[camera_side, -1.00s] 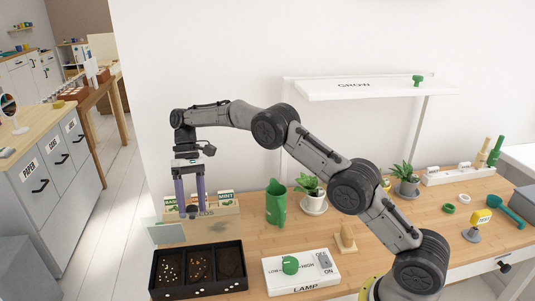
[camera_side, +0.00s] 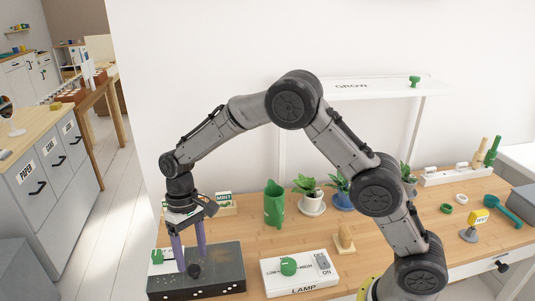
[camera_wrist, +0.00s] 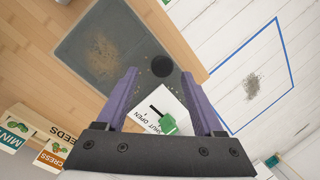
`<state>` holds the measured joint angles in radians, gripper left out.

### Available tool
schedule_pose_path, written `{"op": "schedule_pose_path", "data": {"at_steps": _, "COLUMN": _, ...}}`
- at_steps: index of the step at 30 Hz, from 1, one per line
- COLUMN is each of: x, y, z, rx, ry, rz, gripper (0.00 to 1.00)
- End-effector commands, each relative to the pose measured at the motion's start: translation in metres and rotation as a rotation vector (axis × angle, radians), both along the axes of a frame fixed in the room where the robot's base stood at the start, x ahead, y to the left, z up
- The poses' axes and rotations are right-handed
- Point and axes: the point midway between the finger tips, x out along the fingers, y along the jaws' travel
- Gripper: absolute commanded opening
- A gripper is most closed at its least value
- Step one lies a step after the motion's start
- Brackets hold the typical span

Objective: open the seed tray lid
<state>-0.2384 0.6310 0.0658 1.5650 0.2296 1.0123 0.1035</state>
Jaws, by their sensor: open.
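The seed tray (camera_side: 215,287) is a low black box at the front left of the desk. A flat dark grey lid (camera_side: 225,259) lies over its top, and the compartments are hidden. The lid (camera_wrist: 100,35) also shows in the wrist view with a blurred brownish patch. A round black knob (camera_side: 194,270) stands on it. My gripper (camera_side: 192,262) points down at the tray with its purple fingers apart. In the wrist view the knob (camera_wrist: 161,65) appears between the open fingertips (camera_wrist: 159,76), with a gap on both sides. I cannot tell whether they touch it.
A white SHUT/OPEN card (camera_wrist: 160,108) with a green piece (camera_wrist: 169,124) is close by the tray. Seed packets (camera_wrist: 57,152) stand behind. A green jug (camera_side: 274,203) and the lamp panel (camera_side: 300,272) are to the right. Bare desk lies between them.

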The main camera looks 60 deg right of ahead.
Motion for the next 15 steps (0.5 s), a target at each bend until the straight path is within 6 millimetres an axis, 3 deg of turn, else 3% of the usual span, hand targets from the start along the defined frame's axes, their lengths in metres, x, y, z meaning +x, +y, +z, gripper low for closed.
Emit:
{"op": "schedule_pose_path", "data": {"at_steps": 8, "x": -0.013, "y": 0.013, "z": -0.024, "rx": -0.163, "ry": -0.164, "rz": 0.008, "gripper": 0.69}}
{"op": "schedule_pose_path", "data": {"at_steps": 15, "x": -0.009, "y": 0.011, "z": 0.023, "rx": -0.16, "ry": -0.169, "rz": 0.0, "gripper": 0.69}}
